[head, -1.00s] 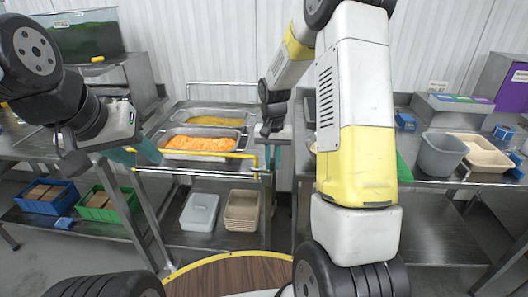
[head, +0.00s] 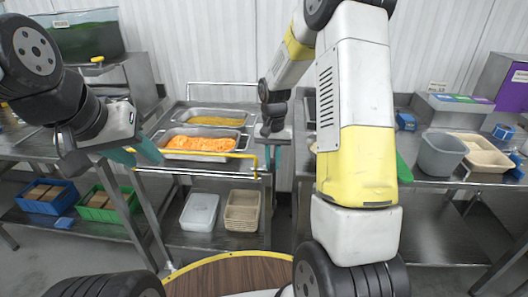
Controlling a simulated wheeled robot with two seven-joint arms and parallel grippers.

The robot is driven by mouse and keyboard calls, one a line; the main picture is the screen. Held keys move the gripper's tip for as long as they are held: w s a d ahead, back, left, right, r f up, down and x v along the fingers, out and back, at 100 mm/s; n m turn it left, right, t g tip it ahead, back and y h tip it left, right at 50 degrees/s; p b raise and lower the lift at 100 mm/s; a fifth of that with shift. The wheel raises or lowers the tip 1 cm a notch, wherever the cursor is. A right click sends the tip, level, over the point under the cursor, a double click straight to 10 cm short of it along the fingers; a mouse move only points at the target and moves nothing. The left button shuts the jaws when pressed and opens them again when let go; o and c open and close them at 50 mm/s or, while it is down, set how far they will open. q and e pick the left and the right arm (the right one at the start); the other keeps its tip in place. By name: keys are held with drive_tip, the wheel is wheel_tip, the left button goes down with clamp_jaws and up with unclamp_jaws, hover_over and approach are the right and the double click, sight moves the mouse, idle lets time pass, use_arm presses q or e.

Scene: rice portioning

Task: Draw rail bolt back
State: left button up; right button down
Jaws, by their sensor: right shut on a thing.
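A yellow rail (head: 205,153) runs across the front of the steel cart, with an upright yellow piece at its right end. My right gripper (head: 269,158) is at that right end, its teal fingers low beside the cart's front right corner. It is shut on a small part there, seemingly the rail bolt, which the fingers mostly hide. My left gripper (head: 136,156) is near the rail's left end, its two teal fingers spread apart with nothing seen between them.
The cart holds a pan of orange food (head: 200,143) and a pan of yellow food (head: 215,121). Its lower shelf holds a pale bin (head: 199,212) and a beige basket (head: 242,211). A grey tub (head: 440,155) stands on the right counter. Steel counters flank the cart.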

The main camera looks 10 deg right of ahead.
drive_tip(key=d, duration=0.1)
drive_tip(key=s+d, duration=0.1)
drive_tip(key=d, duration=0.1)
drive_tip(key=shift+d, duration=0.1)
drive_tip(key=c, duration=1.4)
unclamp_jaws()
drive_tip(key=shift+o, duration=0.2)
wheel_tip(320, 180, up, 8)
